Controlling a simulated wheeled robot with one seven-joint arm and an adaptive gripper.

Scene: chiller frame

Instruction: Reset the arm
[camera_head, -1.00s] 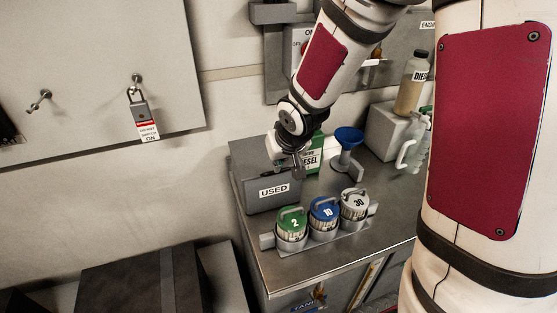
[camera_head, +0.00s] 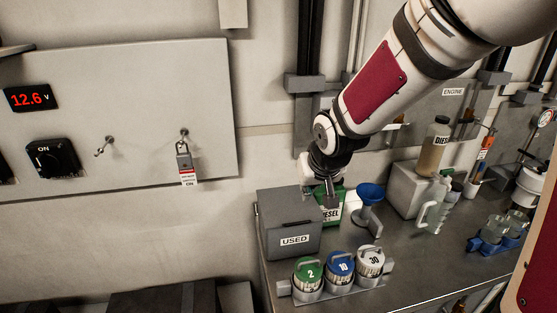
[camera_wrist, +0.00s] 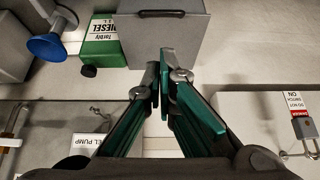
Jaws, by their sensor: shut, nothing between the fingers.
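My gripper (camera_head: 331,200) hangs from my arm above the back of the metal bench, in front of the green diesel container (camera_head: 331,212) and beside the grey USED box (camera_head: 290,224). In the wrist view its teal-edged fingers (camera_wrist: 159,85) are close together at the tips, with nothing held. The USED box (camera_wrist: 165,30) shows beyond the fingertips there, and the green container (camera_wrist: 105,42) lies to their left. I cannot tell the exact gap between the gripper and the box.
Green, blue and white canisters (camera_head: 340,265) stand in a rack at the bench front. A blue funnel (camera_head: 370,194) stands right of the gripper. A diesel bottle (camera_head: 433,146) and clear jug (camera_head: 434,207) stand farther right. A padlock (camera_head: 184,160) hangs on the left wall panel.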

